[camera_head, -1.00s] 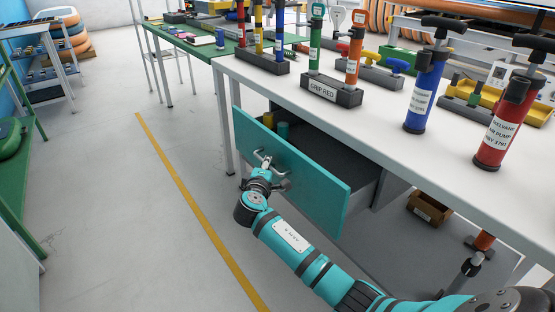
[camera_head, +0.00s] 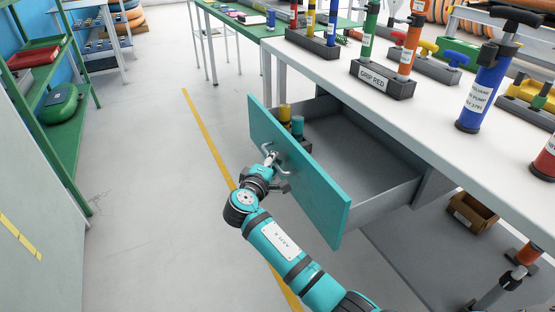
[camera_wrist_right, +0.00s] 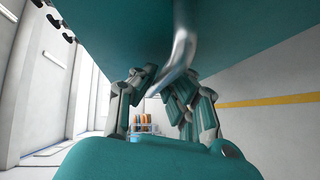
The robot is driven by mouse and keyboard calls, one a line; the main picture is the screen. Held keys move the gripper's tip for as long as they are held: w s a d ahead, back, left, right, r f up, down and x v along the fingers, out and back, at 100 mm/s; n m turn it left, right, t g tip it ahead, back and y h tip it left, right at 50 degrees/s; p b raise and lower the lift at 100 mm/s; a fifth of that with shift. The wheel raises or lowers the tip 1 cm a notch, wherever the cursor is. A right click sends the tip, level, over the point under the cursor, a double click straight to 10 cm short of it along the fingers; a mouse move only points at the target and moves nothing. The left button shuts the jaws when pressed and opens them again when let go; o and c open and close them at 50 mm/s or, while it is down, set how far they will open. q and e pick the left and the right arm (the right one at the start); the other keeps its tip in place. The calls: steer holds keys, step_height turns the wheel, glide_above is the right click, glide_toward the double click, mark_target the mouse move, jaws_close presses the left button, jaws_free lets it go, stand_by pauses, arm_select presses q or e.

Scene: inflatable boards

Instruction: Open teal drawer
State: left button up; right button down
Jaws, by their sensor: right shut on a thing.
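The teal drawer (camera_head: 310,184) under the white workbench is pulled well out, with its grey inside showing. A yellow item (camera_head: 285,113) and a teal item (camera_head: 297,125) stand inside at its far left end. My right gripper (camera_head: 270,166) is at the metal handle (camera_head: 268,152) on the drawer's front and is shut on it. In the right wrist view the curved handle (camera_wrist_right: 180,60) runs down between the fingers of the gripper (camera_wrist_right: 165,95), against the teal front panel (camera_wrist_right: 115,30). My left gripper is not in view.
The white workbench (camera_head: 330,68) carries pumps in holders, including a blue pump (camera_head: 480,95). A brown box (camera_head: 472,212) sits on the lower shelf at right. A green shelf (camera_head: 50,130) stands at left. The floor between, with a yellow line (camera_head: 208,135), is clear.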

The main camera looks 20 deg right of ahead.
steer(key=shift+r, duration=0.2)
steer(key=c, duration=1.4)
jaws_free()
steer(key=shift+f, duration=0.1)
steer(key=v, duration=1.2)
steer(key=shift+f, duration=0.1)
